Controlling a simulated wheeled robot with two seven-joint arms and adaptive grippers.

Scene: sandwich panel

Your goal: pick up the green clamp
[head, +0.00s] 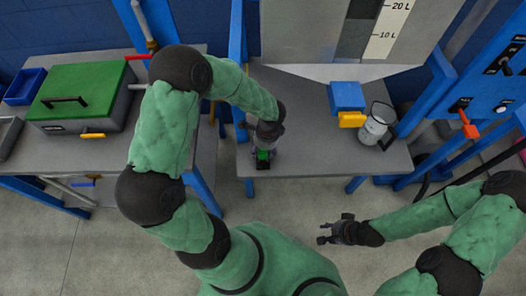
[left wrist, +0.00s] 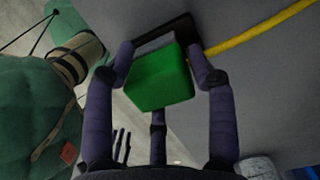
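The green clamp (head: 262,155) is at the front edge of the middle grey table. In the left wrist view its green block (left wrist: 160,80) sits in front of a dark frame (left wrist: 150,40). My left gripper (head: 264,150) is right over it from above. In the left wrist view the fingers of my left gripper (left wrist: 160,62) stand on both sides of the block, with a third finger below it. Their tips are close to the clamp; whether they press on it I cannot tell. My right gripper (head: 326,232) is open and empty, over the floor in front of the table.
The middle table (head: 310,160) holds a blue and yellow part (head: 348,100) and a grey-white canister (head: 376,125) at right. A left table carries a green-lidded box (head: 85,95) and a blue bin (head: 25,87). A control panel (head: 500,85) stands at right.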

